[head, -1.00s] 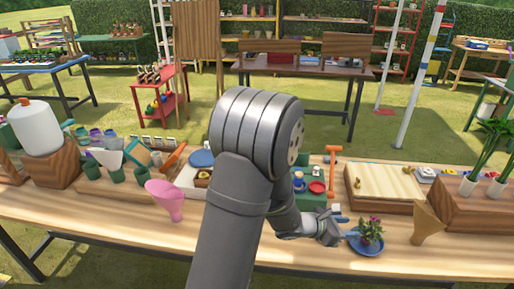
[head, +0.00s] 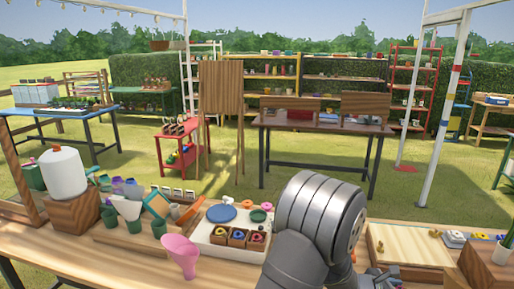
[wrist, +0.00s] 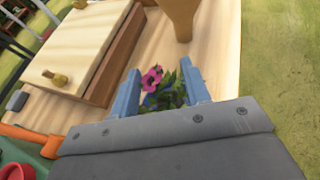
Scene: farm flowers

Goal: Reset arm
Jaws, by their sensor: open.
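My gripper (wrist: 160,92) shows in the wrist view with its two blue fingers spread apart. It is open. A small plant with a pink flower and green leaves (wrist: 152,78) is seen between the fingers, beyond the gripper body. I cannot tell whether the fingers touch it. Its lower part is hidden by my gripper. In the head view my grey arm rises at the bottom, right of the middle, and the gripper end and the plant are out of sight.
A pale board (head: 402,243) lies right of my arm. A wooden cone (wrist: 180,16) stands beyond the plant.

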